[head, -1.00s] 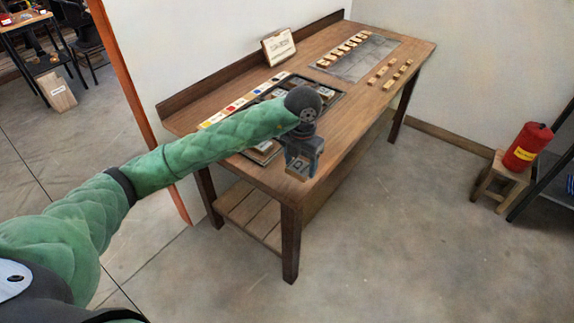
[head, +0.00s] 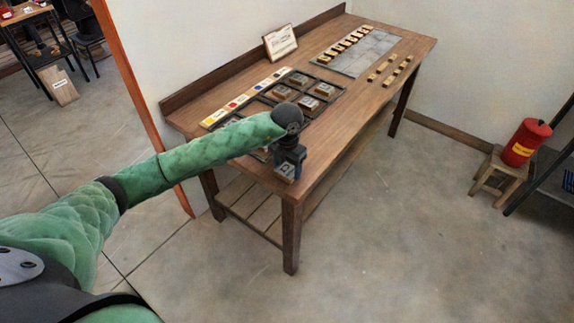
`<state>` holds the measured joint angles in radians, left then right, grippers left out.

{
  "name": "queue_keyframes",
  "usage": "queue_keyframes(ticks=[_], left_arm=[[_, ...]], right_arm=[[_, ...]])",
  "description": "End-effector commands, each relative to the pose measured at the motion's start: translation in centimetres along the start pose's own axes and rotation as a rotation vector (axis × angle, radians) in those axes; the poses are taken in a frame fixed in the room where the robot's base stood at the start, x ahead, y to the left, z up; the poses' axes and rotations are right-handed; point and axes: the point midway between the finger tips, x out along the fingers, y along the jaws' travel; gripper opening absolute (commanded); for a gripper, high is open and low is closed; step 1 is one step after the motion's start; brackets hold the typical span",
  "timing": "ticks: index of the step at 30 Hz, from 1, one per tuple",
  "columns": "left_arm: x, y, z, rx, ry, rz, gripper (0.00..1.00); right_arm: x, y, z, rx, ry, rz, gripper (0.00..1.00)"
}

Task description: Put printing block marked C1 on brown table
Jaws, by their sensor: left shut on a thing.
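My left gripper (head: 288,164) is shut on a small grey-and-wood printing block (head: 286,173). Its mark is too small to read surely. The gripper points down at the near front corner of the brown table (head: 330,133). I cannot tell whether the block touches the tabletop. A dark tray (head: 340,91) behind the gripper holds several similar blocks, such as one block (head: 309,103); my left arm hides part of it. My right gripper is not in view.
A strip of colour swatches (head: 237,103) lies behind the tray, and a framed sign (head: 280,43) stands by the wall. A grey mat (head: 365,57) and small wooden pieces (head: 389,70) lie at the far end. A red canister (head: 526,142) on a stool stands right.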

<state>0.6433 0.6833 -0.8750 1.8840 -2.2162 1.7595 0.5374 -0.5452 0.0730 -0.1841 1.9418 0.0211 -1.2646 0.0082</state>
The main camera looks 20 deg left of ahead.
Motion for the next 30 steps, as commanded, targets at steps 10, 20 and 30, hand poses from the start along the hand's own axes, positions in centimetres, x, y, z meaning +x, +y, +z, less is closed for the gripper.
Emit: queue_keyframes(ticks=[10,20,30], left_arm=[[0.32,0.02,0.01,0.0,-0.001,0.001,0.39],[0.53,0.03,0.0,0.0,0.0,0.001,0.39],[0.56,0.03,-0.01,0.0,0.0,0.001,0.85]], right_arm=[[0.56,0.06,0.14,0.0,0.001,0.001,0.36],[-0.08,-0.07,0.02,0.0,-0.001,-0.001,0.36],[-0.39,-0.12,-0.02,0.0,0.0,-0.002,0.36]])
